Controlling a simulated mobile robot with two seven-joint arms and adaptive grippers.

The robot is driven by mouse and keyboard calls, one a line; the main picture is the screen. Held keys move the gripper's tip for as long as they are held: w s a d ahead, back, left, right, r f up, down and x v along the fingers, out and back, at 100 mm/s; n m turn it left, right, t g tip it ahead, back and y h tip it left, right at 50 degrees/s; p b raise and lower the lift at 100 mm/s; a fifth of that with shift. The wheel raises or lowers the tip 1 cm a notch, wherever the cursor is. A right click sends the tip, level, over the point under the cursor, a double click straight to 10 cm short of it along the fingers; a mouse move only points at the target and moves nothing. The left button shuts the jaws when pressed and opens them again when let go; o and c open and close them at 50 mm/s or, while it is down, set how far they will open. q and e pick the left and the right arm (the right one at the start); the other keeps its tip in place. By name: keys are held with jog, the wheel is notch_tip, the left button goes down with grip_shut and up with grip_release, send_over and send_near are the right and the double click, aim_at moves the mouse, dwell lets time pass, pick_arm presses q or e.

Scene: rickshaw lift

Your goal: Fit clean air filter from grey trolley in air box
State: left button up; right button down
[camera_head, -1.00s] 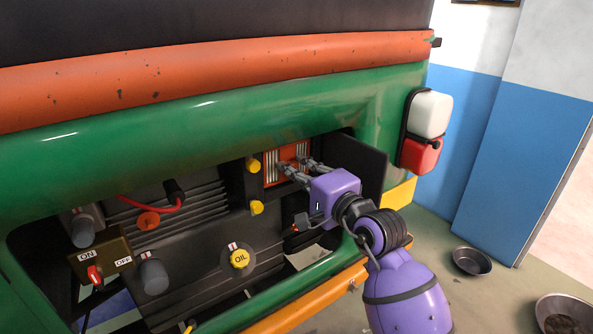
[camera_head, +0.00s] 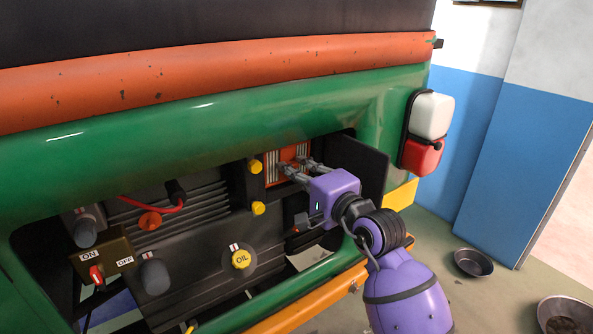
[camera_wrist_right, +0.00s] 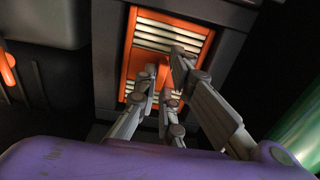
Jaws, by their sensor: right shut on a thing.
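The air filter (camera_head: 288,153), an orange frame with pale pleats, sits in the opening of the dark air box (camera_head: 256,180) at the right of the engine bay. My right gripper (camera_head: 296,170) is shut on the filter, at its front. In the right wrist view the filter (camera_wrist_right: 190,32) lies inside the dark box frame, and my fingers (camera_wrist_right: 168,85) close around an orange tab on its face. How deep the filter sits cannot be told. The open dark door (camera_head: 362,165) of the box stands to the right. My left gripper is not in view.
Two yellow knobs (camera_head: 256,167) are at the box's left edge. The engine bay holds a yellow oil cap (camera_head: 241,259) and an on/off switch box (camera_head: 103,257). The green body edge (camera_head: 330,258) runs below my wrist. Metal bowls (camera_head: 473,262) lie on the floor at right.

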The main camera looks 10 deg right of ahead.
jog(key=shift+w+a, duration=0.1)
jog(key=shift+w, duration=0.15)
dwell(0.5)
jog(key=c, duration=1.8)
grip_release()
jog(key=shift+c, duration=0.6)
jog(key=v, duration=0.8)
